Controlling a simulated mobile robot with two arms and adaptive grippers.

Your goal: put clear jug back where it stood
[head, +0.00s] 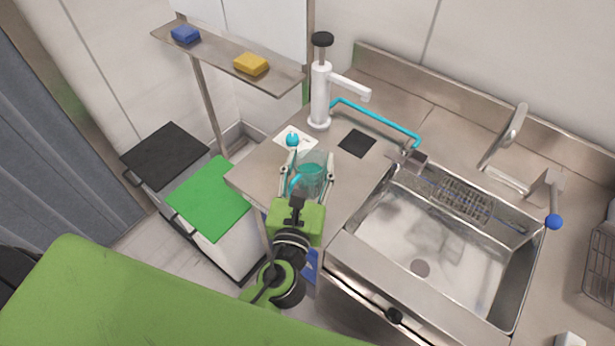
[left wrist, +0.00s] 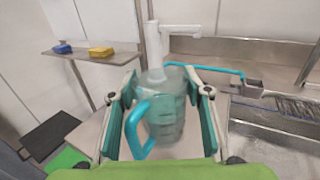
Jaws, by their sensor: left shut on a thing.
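The clear jug (head: 311,180) has a teal handle and teal tint, and is over the near left part of the steel counter. In the left wrist view the jug (left wrist: 168,112) is upright between the fingers, its handle toward me on the left. My left gripper (head: 310,163) is shut on the jug, one finger on each side. I cannot tell whether the jug's base touches the counter; the gripper hides it. A dark square pad (head: 357,143) lies bare on the counter behind and right of the jug. My right gripper is not in view.
A white pump (head: 320,100) stands behind the jug, with a teal hose (head: 375,118) running to the sink (head: 435,245). A white card (head: 297,142) and teal ball-topped item (head: 292,139) are close behind-left. A shelf (head: 225,58) holds blue and yellow sponges.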

